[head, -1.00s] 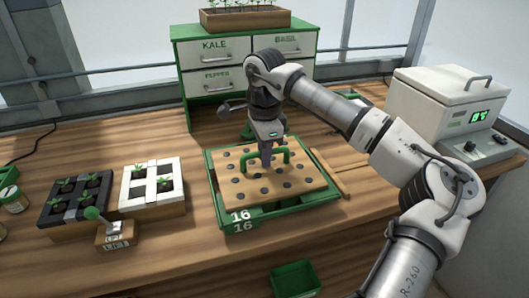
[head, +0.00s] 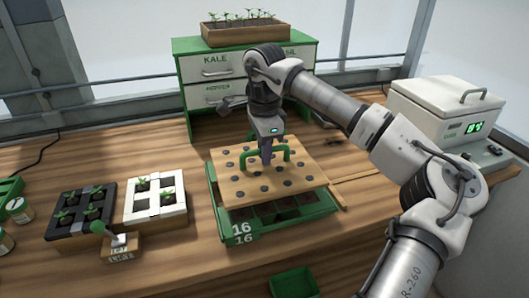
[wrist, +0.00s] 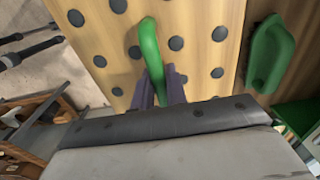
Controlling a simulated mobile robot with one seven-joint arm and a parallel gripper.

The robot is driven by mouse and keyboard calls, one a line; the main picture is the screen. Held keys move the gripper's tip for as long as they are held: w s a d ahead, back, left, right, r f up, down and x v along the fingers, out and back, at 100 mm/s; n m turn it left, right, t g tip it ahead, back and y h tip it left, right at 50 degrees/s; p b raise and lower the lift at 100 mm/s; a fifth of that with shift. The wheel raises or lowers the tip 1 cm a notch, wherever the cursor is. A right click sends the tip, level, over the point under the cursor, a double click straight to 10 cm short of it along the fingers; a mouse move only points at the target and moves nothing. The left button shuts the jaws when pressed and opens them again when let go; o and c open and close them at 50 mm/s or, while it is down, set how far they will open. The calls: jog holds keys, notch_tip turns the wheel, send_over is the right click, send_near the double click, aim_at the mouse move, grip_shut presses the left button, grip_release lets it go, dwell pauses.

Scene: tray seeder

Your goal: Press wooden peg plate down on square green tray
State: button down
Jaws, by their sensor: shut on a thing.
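The wooden peg plate (head: 243,187) is a flat board with dark round pegs and a green handle on top. My gripper (head: 267,160) is shut on that green handle (head: 284,153); the handle and jaws also show in the wrist view (wrist: 151,55). The square green tray (head: 318,211), marked 16, sits on the bench below the plate. The plate is raised above the tray, and dark soil cells show in the gap at the front. The plate covers the rear of the tray in the head view.
A black seedling tray (head: 62,228) and a white one (head: 157,213) stand at left, with a small lever block (head: 121,247) in front. A drawer cabinet (head: 215,70) stands behind. A white lidded box (head: 440,110) is at right. A green bin (head: 294,282) is at the front.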

jog(key=shift+r+p, duration=1.2)
jog(key=shift+r, duration=0.8)
notch_tip(320, 180, up, 5)
jog(key=p, duration=0.5)
jog(key=shift+f, duration=0.1)
